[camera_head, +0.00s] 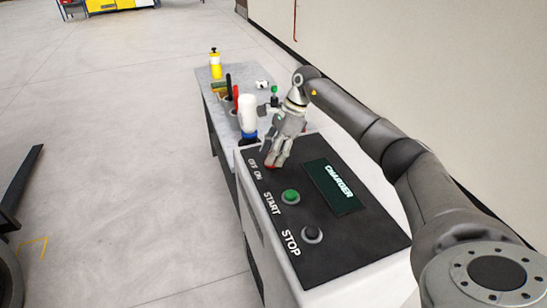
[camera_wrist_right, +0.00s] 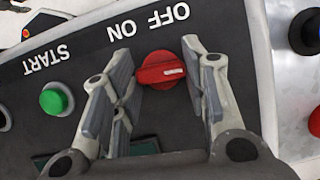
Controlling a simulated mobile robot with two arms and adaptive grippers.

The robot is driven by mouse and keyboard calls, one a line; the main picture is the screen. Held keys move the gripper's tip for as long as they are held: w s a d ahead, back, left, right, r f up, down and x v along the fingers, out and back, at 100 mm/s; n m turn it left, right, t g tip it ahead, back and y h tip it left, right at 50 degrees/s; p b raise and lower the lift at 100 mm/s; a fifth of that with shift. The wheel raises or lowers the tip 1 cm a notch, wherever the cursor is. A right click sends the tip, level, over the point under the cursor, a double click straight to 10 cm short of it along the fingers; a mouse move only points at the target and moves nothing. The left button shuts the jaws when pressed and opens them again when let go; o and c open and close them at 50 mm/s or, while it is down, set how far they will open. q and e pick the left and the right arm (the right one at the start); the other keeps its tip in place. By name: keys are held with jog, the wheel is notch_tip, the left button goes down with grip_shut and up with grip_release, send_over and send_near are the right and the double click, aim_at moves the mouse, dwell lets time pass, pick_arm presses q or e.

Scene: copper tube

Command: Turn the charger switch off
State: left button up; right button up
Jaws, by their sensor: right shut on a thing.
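The charger (camera_head: 355,262) is a white cabinet with a black top panel, marked OFF, ON, START and STOP. Its red rotary switch (camera_wrist_right: 160,70) sits below the OFF and ON lettering, which is upside down in the right wrist view. A white mark shows on the knob's right half in that view. The switch also shows as a bit of red in the head view (camera_head: 271,167), mostly covered by my fingers. My right gripper (camera_wrist_right: 165,78) has one finger on each side of the knob and is shut on it. My left gripper is out of view.
A green START button (camera_head: 291,195), a dark STOP button (camera_head: 312,234) and a CHARGER display (camera_head: 335,186) share the panel. Behind stands a grey table (camera_head: 212,90) with a yellow bottle (camera_head: 215,64), a white-and-blue bottle (camera_head: 248,115) and tools. A wall rises at right; floor at left is mostly clear.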

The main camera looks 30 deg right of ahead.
jog(key=shift+n+b, duration=0.3)
jog(key=shift+n, duration=0.3)
jog(key=o, duration=1)
jog(key=w+v, duration=0.1)
jog(key=v, duration=1.1)
jog(key=shift+s, duration=0.25)
